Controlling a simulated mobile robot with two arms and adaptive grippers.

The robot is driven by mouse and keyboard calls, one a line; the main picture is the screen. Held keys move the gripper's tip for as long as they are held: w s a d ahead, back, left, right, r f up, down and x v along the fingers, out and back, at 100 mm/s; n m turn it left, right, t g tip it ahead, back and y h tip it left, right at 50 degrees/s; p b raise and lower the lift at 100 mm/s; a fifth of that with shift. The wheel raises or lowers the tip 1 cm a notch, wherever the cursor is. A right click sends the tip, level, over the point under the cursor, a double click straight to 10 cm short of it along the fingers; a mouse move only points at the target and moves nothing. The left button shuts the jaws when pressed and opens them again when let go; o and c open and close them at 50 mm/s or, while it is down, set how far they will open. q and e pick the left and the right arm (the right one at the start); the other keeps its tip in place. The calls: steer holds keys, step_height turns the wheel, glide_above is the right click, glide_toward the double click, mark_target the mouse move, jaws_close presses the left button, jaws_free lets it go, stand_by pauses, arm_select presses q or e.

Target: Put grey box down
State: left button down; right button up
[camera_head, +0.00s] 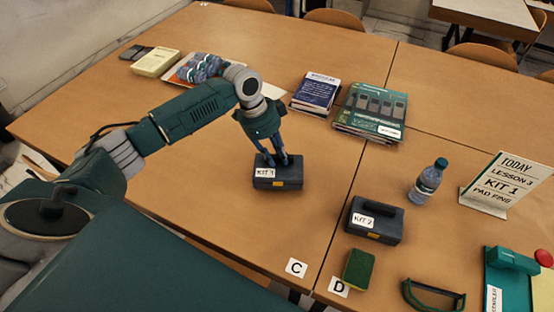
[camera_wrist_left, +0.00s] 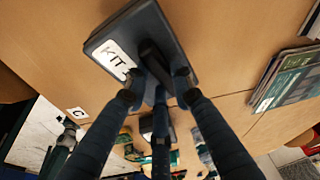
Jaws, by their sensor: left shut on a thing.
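My left gripper (camera_head: 272,160) reaches in from the left, pointing down, and is shut on the handle of a dark grey box (camera_head: 278,184). The box has a white label that seems to read KIT 1 and a small orange patch on its front. In the left wrist view, the fingers (camera_wrist_left: 156,92) close around the handle of the grey box (camera_wrist_left: 112,38). The box is level, at or just above the table (camera_head: 230,215); I cannot tell whether it touches. A second dark box labelled KIT 2 (camera_head: 376,228) stands to the right. My right gripper is not seen.
Books (camera_head: 318,92) and a magazine stack (camera_head: 370,110) lie behind. A bottle (camera_head: 427,182), a lesson sign (camera_head: 507,185), a green sponge (camera_head: 358,269) and a stapler (camera_head: 512,262) are on the right. Cards C (camera_head: 296,268) and D (camera_head: 339,287) lie at the front edge. Table left of the box is clear.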

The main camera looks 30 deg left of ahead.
arm_select(q)
step_height(320, 180, down, 3)
steer(key=shift+r, duration=0.15)
steer(key=c, duration=1.5)
jaws_free()
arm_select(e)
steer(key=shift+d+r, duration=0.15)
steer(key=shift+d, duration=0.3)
arm_select(q)
steer(key=shift+o, duration=0.2)
steer(key=b+v, duration=0.1)
steer(key=v, duration=1.1)
steer(key=shift+s, duration=0.1)
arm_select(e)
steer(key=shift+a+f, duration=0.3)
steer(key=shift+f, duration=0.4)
